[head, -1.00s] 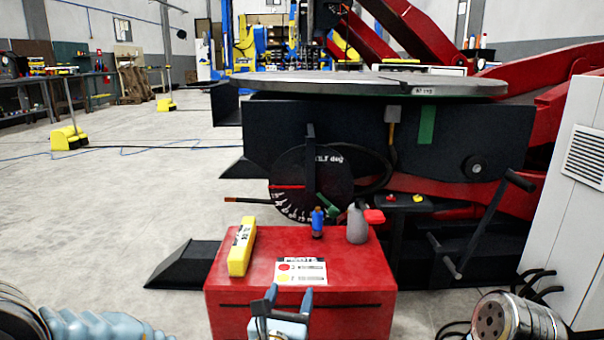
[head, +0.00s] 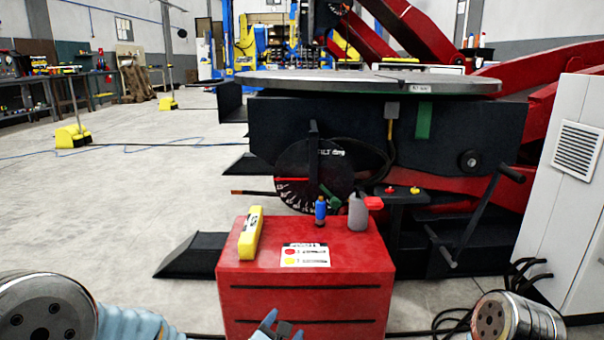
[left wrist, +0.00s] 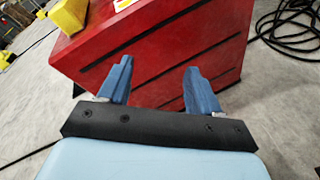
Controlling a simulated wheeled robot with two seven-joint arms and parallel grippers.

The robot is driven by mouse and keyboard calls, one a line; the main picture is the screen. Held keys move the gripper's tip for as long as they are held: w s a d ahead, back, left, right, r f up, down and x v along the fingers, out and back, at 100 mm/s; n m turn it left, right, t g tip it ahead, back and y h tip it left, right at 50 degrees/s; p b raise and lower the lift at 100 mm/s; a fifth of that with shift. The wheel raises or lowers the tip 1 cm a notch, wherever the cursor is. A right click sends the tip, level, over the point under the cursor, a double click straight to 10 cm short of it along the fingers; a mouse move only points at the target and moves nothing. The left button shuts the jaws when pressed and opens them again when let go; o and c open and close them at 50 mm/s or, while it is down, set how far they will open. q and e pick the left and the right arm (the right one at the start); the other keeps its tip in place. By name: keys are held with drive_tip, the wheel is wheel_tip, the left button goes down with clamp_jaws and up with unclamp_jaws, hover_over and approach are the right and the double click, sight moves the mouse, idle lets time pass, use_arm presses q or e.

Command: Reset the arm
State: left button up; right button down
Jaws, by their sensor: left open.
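My left gripper (head: 283,328) is at the bottom centre of the head view, low in front of the red cabinet (head: 305,303). In the left wrist view its two blue fingers (left wrist: 160,82) stand apart with nothing between them, and the cabinet's drawer front (left wrist: 215,65) is beyond them. My right gripper is not in view; a round metal joint of my arm shows at the lower right of the head view.
On the cabinet are a yellow block (head: 247,233), a blue bottle (head: 320,211), a grey bottle (head: 357,212) with a red top and a card (head: 305,256). Behind stands the positioner with its round table (head: 370,83), tilt dial (head: 312,176) and crank handle (head: 478,215). A white cabinet (head: 570,190) stands right.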

use_arm(q)
drive_tip(key=s+a+f+m+g, duration=0.2)
drive_tip(key=f+m, duration=0.3)
drive_tip(key=f, duration=0.2)
drive_tip(key=s+a+f+m+g, duration=0.2)
drive_tip(key=f+m+g, duration=0.15)
drive_tip(key=f, duration=0.35)
drive_tip(key=s+a+f+m+g, duration=0.2)
drive_tip(key=s+f+m, duration=0.1)
drive_tip(key=f+m, duration=0.3)
drive_tip(key=s+a+f+m+g, duration=0.2)
drive_tip(key=s+f+m+g, duration=0.4)
drive_tip(key=s+f+m, duration=0.5)
wheel_tip(320, 180, up, 15)
drive_tip(key=s+p, duration=0.2)
drive_tip(key=p, duration=1.4)
drive_tip(key=shift+d+r+h, duration=0.15)
drive_tip(key=shift+r+h, duration=0.05)
drive_tip(key=shift+h, duration=0.1)
drive_tip(key=shift+n, duration=0.25)
